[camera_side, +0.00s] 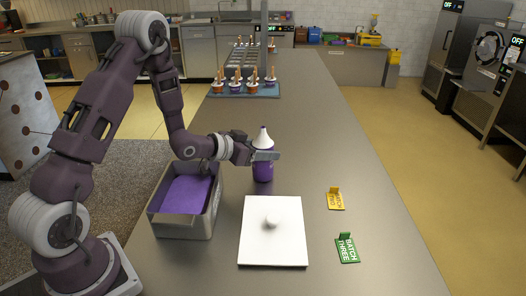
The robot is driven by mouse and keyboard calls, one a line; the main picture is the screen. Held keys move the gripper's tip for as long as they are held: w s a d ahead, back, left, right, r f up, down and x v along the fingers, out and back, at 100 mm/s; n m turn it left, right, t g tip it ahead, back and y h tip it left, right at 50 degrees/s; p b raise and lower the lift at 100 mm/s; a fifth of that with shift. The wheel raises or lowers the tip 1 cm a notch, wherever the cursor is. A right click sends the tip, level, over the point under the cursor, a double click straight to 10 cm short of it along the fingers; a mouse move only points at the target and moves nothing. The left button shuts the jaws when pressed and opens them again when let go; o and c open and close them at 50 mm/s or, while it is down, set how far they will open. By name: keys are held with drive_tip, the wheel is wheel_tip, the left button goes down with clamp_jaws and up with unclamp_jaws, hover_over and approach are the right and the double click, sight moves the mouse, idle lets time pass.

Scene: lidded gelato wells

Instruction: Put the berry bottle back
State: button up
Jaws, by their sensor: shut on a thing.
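The berry bottle (263,172) is purple with a white cone-shaped nozzle. It is upright on or just above the grey counter, in the middle of the picture; I cannot tell whether its base touches. My gripper (266,155) comes in from the left and is shut on the bottle's upper part, just below the nozzle. The fingers hide part of the bottle there.
A metal bin (184,225) with purple contents stands left of the bottle. A white square lid (273,248) with a knob lies in front. A yellow sign (335,201) and a green "BATCH THREE" sign (347,249) stand at right. A blue tray (215,93) of several cups is behind.

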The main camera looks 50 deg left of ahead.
drive_tip(key=o, duration=1.4)
drive_tip(key=shift+f, duration=0.1)
drive_tip(key=shift+c, duration=0.2)
